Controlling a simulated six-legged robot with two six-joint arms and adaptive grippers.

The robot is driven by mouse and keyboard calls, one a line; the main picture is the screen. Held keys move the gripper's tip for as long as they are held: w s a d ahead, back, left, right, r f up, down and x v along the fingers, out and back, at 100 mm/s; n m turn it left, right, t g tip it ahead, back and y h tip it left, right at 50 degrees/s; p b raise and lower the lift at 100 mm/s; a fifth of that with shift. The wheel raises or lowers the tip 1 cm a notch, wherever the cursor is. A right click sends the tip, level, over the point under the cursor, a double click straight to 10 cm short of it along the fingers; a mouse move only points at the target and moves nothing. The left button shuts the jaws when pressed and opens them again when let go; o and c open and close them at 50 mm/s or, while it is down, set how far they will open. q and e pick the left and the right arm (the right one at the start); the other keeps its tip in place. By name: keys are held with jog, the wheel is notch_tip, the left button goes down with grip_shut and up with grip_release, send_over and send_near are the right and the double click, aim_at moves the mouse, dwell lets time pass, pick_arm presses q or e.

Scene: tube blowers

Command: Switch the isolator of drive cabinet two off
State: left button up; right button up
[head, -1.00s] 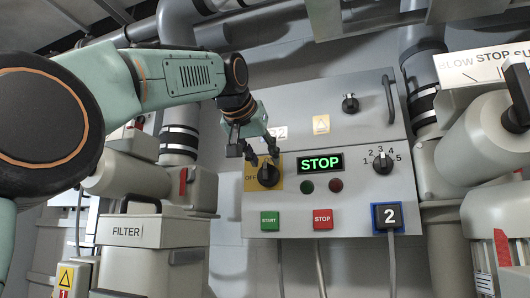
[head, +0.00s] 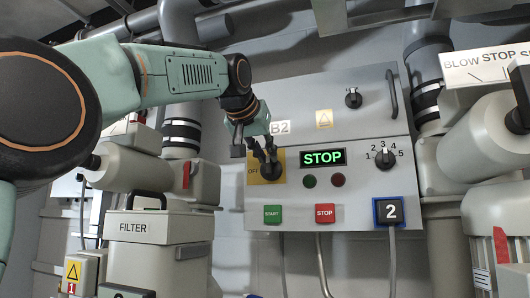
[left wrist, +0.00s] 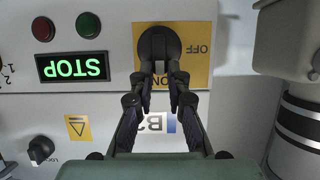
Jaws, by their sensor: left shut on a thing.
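The drive cabinet (head: 350,215) with the blue-framed number 2 (head: 390,211) stands ahead. Its isolator is a black rotary knob (head: 270,170) on a yellow plate (head: 252,181), at the panel's left. My left gripper (head: 267,153) comes from above and is shut on the knob's grip. In the left wrist view, which is upside down, the knob (left wrist: 158,45) has its grip between the two fingertips (left wrist: 163,76). The grip lies on the side of the ON mark; OFF (left wrist: 197,49) is off to one side. The fingers partly cover ON. My right gripper is not in view.
The display (head: 323,158) reads STOP in green. Green START (head: 273,214) and red STOP (head: 325,213) buttons sit below, a 1-to-5 selector (head: 385,158) to the right. A filter box (head: 140,226) stands at left; a large cylinder (head: 480,135) is at right.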

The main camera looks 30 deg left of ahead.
aim_at(262, 168)
pick_arm(q)
grip_shut()
jog(key=a+n+h+b, duration=0.1)
jog(key=n, duration=0.1)
jog(key=f+n+t+h+b, duration=0.1)
jog(key=n+b, duration=0.1)
jog(key=n, duration=0.1)
jog(key=a+n+t+h+b, duration=0.1)
jog(key=n+h+b, duration=0.1)
jog(key=shift+s+a+f, duration=0.15)
jog(key=shift+s+a, duration=0.15)
jog(key=shift+a, duration=0.05)
jog(key=n+b, duration=0.1)
jog(key=n+h+b, duration=0.1)
jog(key=f+n+t+b, duration=0.1)
jog(key=shift+s+a, duration=0.1)
jog(key=shift+a, duration=0.15)
jog(key=shift+a+f+n+t+h+b, duration=0.15)
jog(key=shift+n+t+b, duration=0.1)
jog(key=shift+n+b, duration=0.35)
jog(key=shift+d+f+n+t+h+b, duration=0.1)
jog(key=shift+n+t+b, duration=0.2)
jog(key=shift+n+b, duration=0.35)
jog(key=shift+a+f+n+t+h+b, duration=0.15)
jog(key=shift+n+t+b, duration=0.1)
jog(key=shift+n+b, duration=0.35)
jog(key=shift+d, duration=0.1)
